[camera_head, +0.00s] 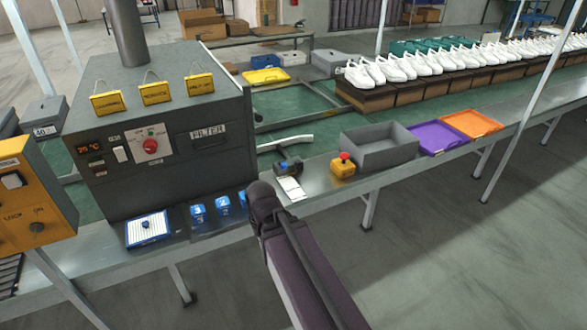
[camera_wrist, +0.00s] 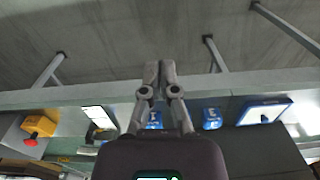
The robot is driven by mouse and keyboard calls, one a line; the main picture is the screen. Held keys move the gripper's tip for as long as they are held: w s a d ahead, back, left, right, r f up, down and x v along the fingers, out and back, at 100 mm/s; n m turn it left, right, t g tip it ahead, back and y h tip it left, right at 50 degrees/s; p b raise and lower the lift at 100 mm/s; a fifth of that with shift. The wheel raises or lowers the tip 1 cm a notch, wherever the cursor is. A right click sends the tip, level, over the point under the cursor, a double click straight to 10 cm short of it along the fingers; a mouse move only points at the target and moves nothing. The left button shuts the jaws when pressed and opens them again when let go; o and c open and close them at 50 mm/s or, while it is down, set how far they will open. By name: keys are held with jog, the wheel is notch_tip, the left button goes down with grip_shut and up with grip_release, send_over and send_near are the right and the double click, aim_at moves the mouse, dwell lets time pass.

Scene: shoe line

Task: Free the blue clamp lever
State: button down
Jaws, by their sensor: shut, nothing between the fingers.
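No part stands out clearly as a blue clamp lever. A small dark clamp-like device (camera_head: 289,166) sits on the metal bench behind a white card (camera_head: 291,188); it is too small to make out a lever. In the wrist view the dark device (camera_wrist: 101,133) is beside the card (camera_wrist: 98,114), left of my gripper. My gripper (camera_wrist: 160,66) is shut and empty, apart from everything. Blue numbered blocks (camera_head: 198,211) stand on the bench left of my arm; they also show behind my fingers in the wrist view (camera_wrist: 212,117). My arm hides the gripper in the head view.
A yellow box with a red button (camera_head: 343,168) and a grey bin (camera_head: 380,150) stand right of the card. Purple (camera_head: 437,138) and orange (camera_head: 470,123) trays lie farther right. A blue-framed panel (camera_head: 148,230) lies left, before the large grey filter machine (camera_head: 155,130).

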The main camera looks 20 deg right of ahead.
aim_at(282, 164)
jog(key=w+d+f+m+t+y+b, duration=0.3)
jog(key=w+d+f+b, duration=0.1)
jog(key=w+b, duration=0.4)
jog(key=w+d+f+m+t+y+b, duration=0.2)
jog(key=w+d+f+t+y+b, duration=0.3)
jog(key=w, duration=0.6)
jog(key=w+d+m+t+b, duration=0.3)
jog(key=d+b, duration=0.1)
jog(key=d, duration=0.4)
jog(key=w+d+m+t+h+b, duration=0.1)
jog(key=w+d+m+t+b, duration=0.1)
jog(key=d+b, duration=0.3)
jog(key=w+d+m+t+h+b, duration=0.1)
jog(key=w+d+m+t+b, duration=0.2)
jog(key=d, duration=0.7)
jog(key=shift+w+d+m+t+b, duration=0.15)
jog(key=shift+w+d+m+b, duration=0.05)
jog(key=shift+w+b, duration=0.2)
jog(key=shift+w+d+m+t+b, duration=0.15)
jog(key=shift+w+m+b, duration=0.05)
jog(key=shift+w+b, duration=0.15)
jog(key=shift+d+r+h, duration=0.1)
jog(key=shift+d+h, duration=0.15)
jog(key=shift+h, duration=0.15)
jog(key=shift+a, duration=0.1)
